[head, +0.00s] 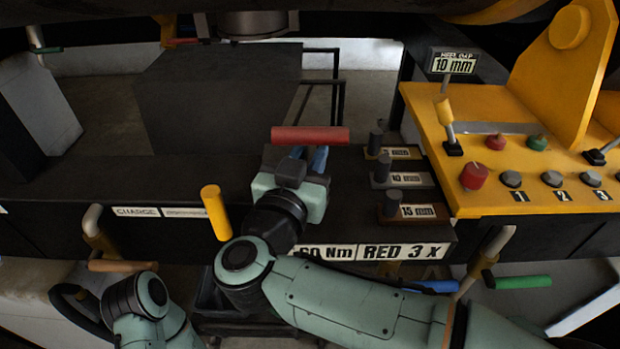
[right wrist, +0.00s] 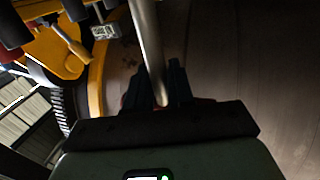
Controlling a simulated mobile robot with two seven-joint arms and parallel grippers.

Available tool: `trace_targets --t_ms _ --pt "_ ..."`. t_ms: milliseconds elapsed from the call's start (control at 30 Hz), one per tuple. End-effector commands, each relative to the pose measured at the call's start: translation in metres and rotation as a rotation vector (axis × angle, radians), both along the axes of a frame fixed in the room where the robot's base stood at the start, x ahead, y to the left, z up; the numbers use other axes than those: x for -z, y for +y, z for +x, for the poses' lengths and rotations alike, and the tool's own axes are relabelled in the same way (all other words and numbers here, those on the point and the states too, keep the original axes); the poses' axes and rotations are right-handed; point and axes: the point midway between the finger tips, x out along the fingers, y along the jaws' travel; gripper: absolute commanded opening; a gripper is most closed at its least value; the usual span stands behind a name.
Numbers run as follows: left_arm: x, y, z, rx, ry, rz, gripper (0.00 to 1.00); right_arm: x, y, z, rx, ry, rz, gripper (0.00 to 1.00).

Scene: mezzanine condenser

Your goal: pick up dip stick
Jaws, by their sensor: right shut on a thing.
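The right gripper (head: 308,153) is shut on a red bar handle (head: 310,135), which sticks out on both sides of its fingers. In the right wrist view, a grey metal rod (right wrist: 147,40) runs up from between the fingers (right wrist: 166,85). Bits of red show beside them. This red-handled rod looks like the dip stick. In the head view its shaft cannot be made out, and where its far end lies is hidden. A green link of my left arm (head: 145,308) shows at the bottom left, with its gripper out of view.
Black posts on blocks (head: 392,200) marked in mm stand right of my gripper. A yellow console (head: 480,150) with knobs and levers is beyond them. A yellow handle (head: 215,212) stands left of my wrist. Green (head: 518,282) and brown (head: 122,266) handles are lower. A dark box (head: 215,95) lies behind.

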Motion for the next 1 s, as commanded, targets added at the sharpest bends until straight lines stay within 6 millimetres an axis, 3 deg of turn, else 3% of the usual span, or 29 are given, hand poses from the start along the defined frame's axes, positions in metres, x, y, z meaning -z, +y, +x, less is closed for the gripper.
trace_targets --t_ms 300,733,767,833,1000 --pt "0.009 0.0 -0.006 0.0 0.007 0.0 0.43 0.041 0.0 0.0 0.001 -0.001 0.0 0.0" --pt "0.012 0.0 -0.008 0.0 0.009 0.0 0.43 0.046 0.0 0.0 0.001 -0.001 0.001 0.0" --pt "0.012 0.0 -0.008 0.0 0.009 0.0 0.43 0.047 0.0 0.0 0.001 0.001 0.0 0.26" --pt "0.011 0.0 -0.008 0.0 0.009 0.0 0.43 0.046 0.0 0.0 0.001 0.0 0.0 0.48" --pt "0.011 0.0 -0.008 0.0 0.009 0.0 0.43 0.046 0.0 0.0 0.001 0.0 0.001 0.48"
